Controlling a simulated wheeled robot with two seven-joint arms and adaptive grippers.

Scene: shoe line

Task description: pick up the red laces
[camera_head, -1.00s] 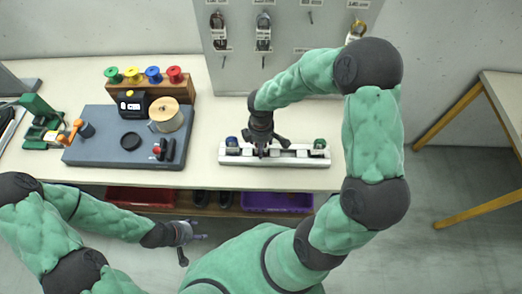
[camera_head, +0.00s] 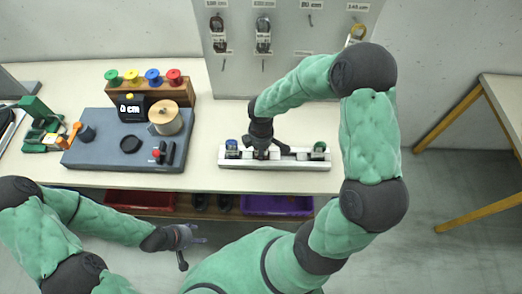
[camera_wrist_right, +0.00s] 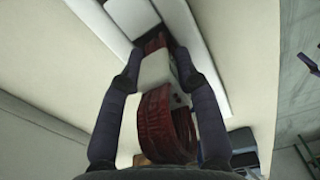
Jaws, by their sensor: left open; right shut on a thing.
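The red laces (camera_wrist_right: 167,118) are a coiled bundle with a white band (camera_wrist_right: 155,72) around the middle. In the right wrist view they lie between the two dark fingers of my right gripper (camera_wrist_right: 158,75), which is shut on them. In the head view my right gripper (camera_head: 262,153) points down at the white tray (camera_head: 290,163), left of its middle, and hides the laces. I cannot tell whether the laces still touch the tray. My left gripper (camera_head: 184,241) is open and empty, in front of the table's front edge.
Blue and green items (camera_head: 319,148) stand at the tray's ends. A grey board (camera_head: 98,150) holds a wooden spool (camera_head: 165,115) and a display. Coloured spools (camera_head: 153,76) stand on a rack behind it. A pegboard (camera_head: 290,55) with hanging laces rises at the back. Bins (camera_head: 277,205) sit below.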

